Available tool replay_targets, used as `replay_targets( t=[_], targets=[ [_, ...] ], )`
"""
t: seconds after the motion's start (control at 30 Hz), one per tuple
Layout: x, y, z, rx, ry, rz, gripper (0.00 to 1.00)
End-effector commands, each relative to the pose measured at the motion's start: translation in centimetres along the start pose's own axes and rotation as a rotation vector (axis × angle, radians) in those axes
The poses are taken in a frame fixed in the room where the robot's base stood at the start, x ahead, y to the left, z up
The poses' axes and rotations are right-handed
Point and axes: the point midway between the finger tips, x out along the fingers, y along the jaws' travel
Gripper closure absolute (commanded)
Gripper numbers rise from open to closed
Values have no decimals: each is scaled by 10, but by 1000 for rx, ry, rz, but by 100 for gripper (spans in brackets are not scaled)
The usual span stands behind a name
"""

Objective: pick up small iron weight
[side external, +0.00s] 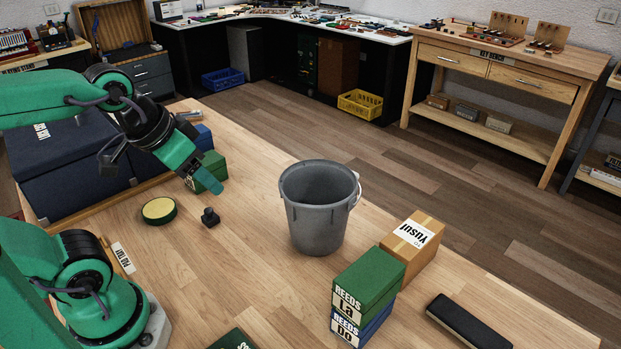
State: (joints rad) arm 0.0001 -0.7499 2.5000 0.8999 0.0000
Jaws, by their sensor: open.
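A small black weight (210,217) with a knob on top stands upright on the wooden table, right of a round green-rimmed tin. My gripper (196,172) is above and a little to the left of the weight in the picture, apart from it. Its green end points down and to the right, in front of a green box (211,172). The gripper is open and holds nothing that I can see. The exact gap between its fingers is hard to make out from this side.
The round tin (159,210) lies close left of the weight. A grey bucket (318,205) stands to the right. Stacked reed boxes (367,287), a carton (412,246) and a black case (468,322) are farther right. A dark blue case (70,165) stands at the left.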

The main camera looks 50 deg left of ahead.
Motion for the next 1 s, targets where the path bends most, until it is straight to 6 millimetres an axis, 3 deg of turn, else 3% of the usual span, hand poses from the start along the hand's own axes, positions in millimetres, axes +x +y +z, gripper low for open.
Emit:
replay_targets(
  t=[0.47, 1.0],
  targets=[
    [12, -11, -7, -2, -45, -20, 42],
    [82, -76, -23, -9, -258, -64, 42]
  ],
)
